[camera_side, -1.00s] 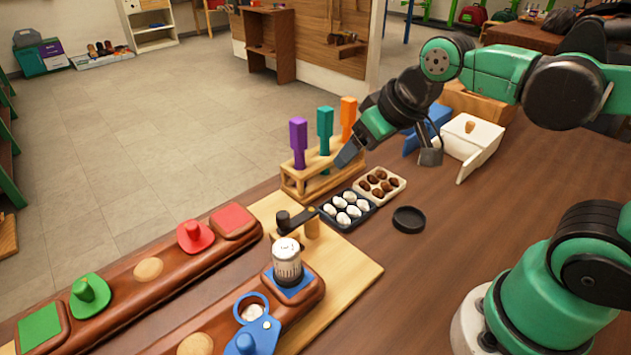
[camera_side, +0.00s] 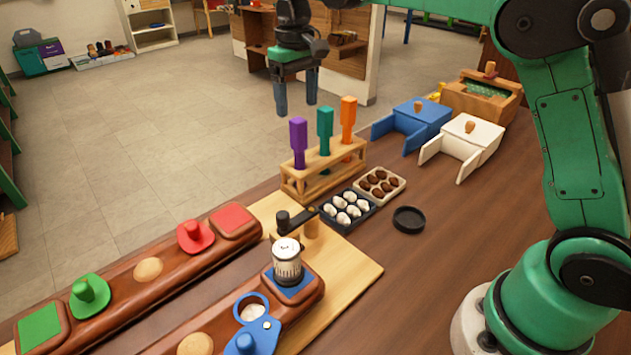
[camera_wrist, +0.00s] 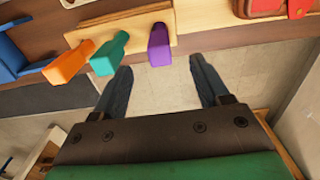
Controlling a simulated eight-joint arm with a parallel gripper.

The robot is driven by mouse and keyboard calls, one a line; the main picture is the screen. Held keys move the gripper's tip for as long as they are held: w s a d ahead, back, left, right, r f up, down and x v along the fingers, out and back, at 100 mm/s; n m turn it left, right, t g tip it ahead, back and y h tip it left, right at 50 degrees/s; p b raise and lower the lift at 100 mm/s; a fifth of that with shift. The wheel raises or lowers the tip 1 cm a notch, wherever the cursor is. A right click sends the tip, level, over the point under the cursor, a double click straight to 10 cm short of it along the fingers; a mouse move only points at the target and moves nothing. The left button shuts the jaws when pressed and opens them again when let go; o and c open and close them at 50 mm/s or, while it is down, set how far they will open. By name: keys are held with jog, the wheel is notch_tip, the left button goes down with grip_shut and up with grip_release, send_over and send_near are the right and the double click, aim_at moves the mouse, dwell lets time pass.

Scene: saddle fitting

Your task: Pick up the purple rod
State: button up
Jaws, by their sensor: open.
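The purple rod (camera_side: 299,138) stands upright in a wooden rack (camera_side: 322,184), at the rack's left end in the side view. A teal rod (camera_side: 325,128) and an orange rod (camera_side: 348,118) stand to its right in the same rack. My gripper (camera_side: 296,108) is open and empty, pointing down, and appears above the rods in the side view. In the wrist view the purple rod (camera_wrist: 160,44) shows beyond the open fingers, between their directions, with the teal rod (camera_wrist: 108,54) to its left. The rod's lower end is hidden by the rack.
An egg tray (camera_side: 348,210) and a tray of brown pieces (camera_side: 379,185) lie in front of the rack. Blue (camera_side: 421,112) and white (camera_side: 471,142) boxes stand to the right. A long wooden stand with hats (camera_side: 150,268) extends left.

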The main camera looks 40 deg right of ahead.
aim_at(298, 120)
jog(key=shift+f, duration=2.3)
grip_shut()
